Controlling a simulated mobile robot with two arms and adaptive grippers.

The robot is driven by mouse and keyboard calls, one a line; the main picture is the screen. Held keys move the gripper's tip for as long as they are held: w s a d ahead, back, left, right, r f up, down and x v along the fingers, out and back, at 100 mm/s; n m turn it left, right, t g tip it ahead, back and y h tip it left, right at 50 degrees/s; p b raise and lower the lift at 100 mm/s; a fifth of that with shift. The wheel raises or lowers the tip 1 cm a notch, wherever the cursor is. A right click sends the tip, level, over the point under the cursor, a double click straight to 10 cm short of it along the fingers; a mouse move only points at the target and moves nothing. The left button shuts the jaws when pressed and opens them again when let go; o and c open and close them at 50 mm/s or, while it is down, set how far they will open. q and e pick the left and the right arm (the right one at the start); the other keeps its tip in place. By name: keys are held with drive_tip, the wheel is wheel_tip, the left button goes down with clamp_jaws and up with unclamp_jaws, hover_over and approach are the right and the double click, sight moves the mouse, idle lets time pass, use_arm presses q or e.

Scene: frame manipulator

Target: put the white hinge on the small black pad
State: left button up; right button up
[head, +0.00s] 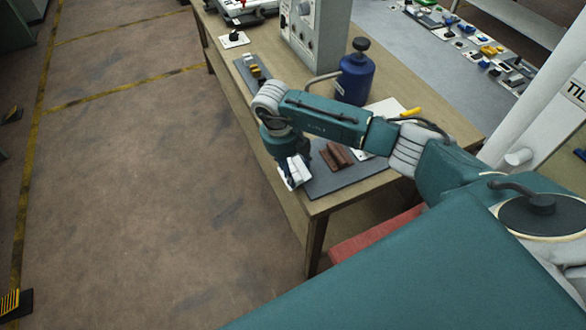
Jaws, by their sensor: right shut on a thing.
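My right gripper (290,175) is at the near left edge of the wooden table, shut on a white piece (299,168) that looks like the white hinge. The piece is small and partly covered by the fingers. It shows beside the left edge of a dark grey mat (347,182) with brown blocks on it; I cannot tell its height. A narrower dark pad (243,69) with small yellowish and grey parts lies farther back, partly hidden by my arm. I cannot tell for sure which is the small black pad. My left gripper is out of view.
The brown blocks (335,156) stand on the mat. A blue canister (355,77) and a grey instrument box (316,30) stand behind my forearm. A red surface (375,235) shows below the table.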

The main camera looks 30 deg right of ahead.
wheel_tip(320, 180, up, 14)
drive_tip(key=b, duration=0.4)
wheel_tip(320, 180, up, 6)
hover_over(292, 168)
drive_tip(key=shift+d+f+p, duration=0.1)
drive_tip(key=shift+f+p, duration=0.05)
drive_tip(key=shift+p, duration=0.15)
